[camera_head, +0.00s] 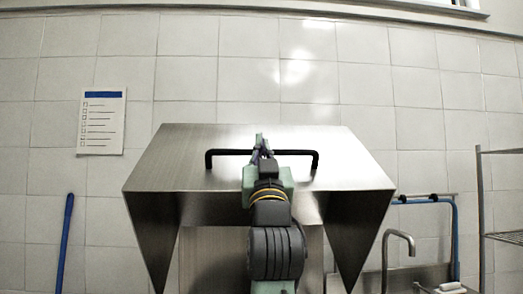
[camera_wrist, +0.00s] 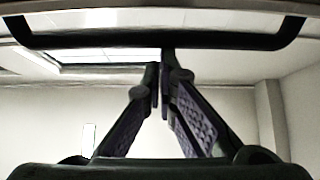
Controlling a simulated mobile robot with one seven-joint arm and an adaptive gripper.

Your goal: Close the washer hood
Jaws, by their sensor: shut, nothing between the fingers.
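The washer hood (camera_head: 200,172) is a brushed steel cover with a sloping top and pointed side panels. It stands raised, with an open gap beneath its front edge. A black bar handle (camera_head: 225,152) runs across its top; it also spans the upper part of the wrist view (camera_wrist: 100,40). My gripper (camera_head: 260,144) is in front of the hood, at the middle of the handle. In the wrist view my fingertips (camera_wrist: 160,72) are together, just below the bar, with nothing between them. I cannot tell whether they touch the handle. My arm hides part of the hood's front.
A sink tap (camera_head: 400,240) and a blue hose (camera_head: 455,235) are at the right, beside a metal rack (camera_head: 480,215). A blue pole (camera_head: 65,240) leans at the left. A paper checklist (camera_head: 101,121) hangs on the tiled wall (camera_head: 230,80).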

